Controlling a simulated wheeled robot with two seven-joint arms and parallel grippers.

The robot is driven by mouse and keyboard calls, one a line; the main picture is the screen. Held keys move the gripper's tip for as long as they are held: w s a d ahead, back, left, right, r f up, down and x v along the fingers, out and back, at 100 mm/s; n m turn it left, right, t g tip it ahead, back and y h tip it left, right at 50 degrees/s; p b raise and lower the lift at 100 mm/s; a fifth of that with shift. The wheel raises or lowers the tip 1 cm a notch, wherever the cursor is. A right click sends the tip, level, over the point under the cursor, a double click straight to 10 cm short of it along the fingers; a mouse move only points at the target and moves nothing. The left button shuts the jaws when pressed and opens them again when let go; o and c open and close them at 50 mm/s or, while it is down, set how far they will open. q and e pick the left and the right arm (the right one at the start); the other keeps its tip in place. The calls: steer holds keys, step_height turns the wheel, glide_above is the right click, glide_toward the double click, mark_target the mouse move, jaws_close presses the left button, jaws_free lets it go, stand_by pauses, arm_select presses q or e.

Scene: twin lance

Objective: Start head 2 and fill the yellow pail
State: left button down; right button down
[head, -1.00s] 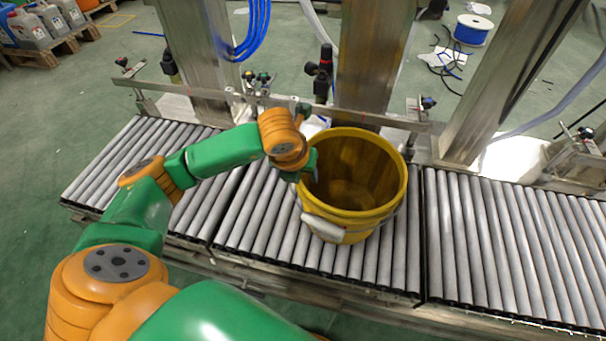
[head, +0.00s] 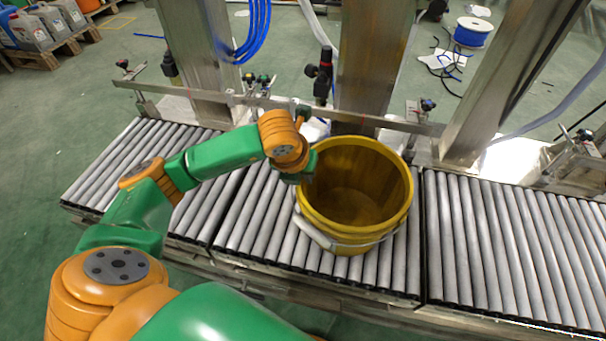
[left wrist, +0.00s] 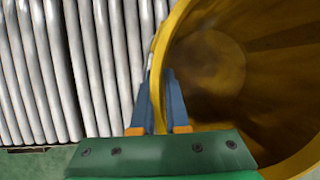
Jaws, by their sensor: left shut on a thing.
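The yellow pail (head: 355,226) stands upright on the roller conveyor (head: 462,240), open at the top. I see no liquid in it. Its pale handle hangs across the front. My left gripper (head: 309,170) is at the pail's left rim. In the left wrist view the two blue fingers (left wrist: 162,98) straddle the pail's wall (left wrist: 158,62), shut on it. A dark nozzle with a red part (head: 323,76) hangs behind the pail. Another dark nozzle (head: 169,66) is further left. I cannot tell which is head 2. My right gripper is out of view.
A metal guide rail (head: 215,97) runs behind the rollers. Steel posts (head: 368,60) stand behind it. Small clamps (head: 424,106) sit along the rail. The rollers to the right and left of the pail are bare.

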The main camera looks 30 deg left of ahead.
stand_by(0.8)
